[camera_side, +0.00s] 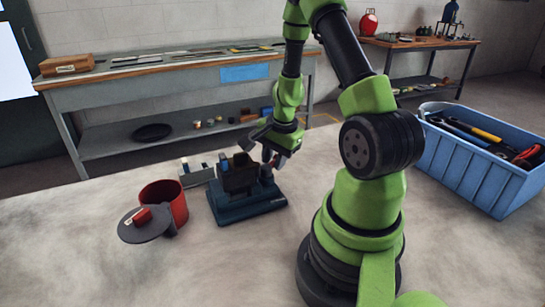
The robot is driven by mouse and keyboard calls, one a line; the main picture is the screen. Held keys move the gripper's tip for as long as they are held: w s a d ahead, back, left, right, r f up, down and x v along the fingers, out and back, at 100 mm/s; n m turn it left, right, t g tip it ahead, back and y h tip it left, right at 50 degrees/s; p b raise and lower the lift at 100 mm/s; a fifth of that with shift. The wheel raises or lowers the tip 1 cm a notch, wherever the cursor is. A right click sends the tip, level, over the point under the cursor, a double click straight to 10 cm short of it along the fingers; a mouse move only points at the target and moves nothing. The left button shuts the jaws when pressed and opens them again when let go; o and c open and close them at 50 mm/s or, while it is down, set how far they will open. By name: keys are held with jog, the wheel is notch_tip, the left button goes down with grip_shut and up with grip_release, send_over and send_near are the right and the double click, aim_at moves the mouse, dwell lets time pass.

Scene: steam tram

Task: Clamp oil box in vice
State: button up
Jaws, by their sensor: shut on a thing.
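The vice (247,205) stands on the pale work surface, with a dark blue base. A dark, open-topped box (238,178), which looks like the oil box, sits upright at the vice's jaws. How tightly the jaws press on it cannot be made out. My gripper (273,158) is at the right side of the vice, beside the box, pointing down. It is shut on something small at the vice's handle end. The handle is mostly hidden by the fingers.
A red round pot (165,200) and a grey disc (147,224) with a red block on it lie left of the vice. A small grey holder (196,175) stands behind. A blue tool crate (480,165) is at right. The front left surface is clear.

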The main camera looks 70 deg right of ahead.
jog(key=shift+s+a+m, duration=0.1)
jog(key=shift+s+m, duration=0.05)
jog(key=shift+m, duration=0.65)
jog(key=o, duration=0.7)
jog(key=shift+o, duration=0.2)
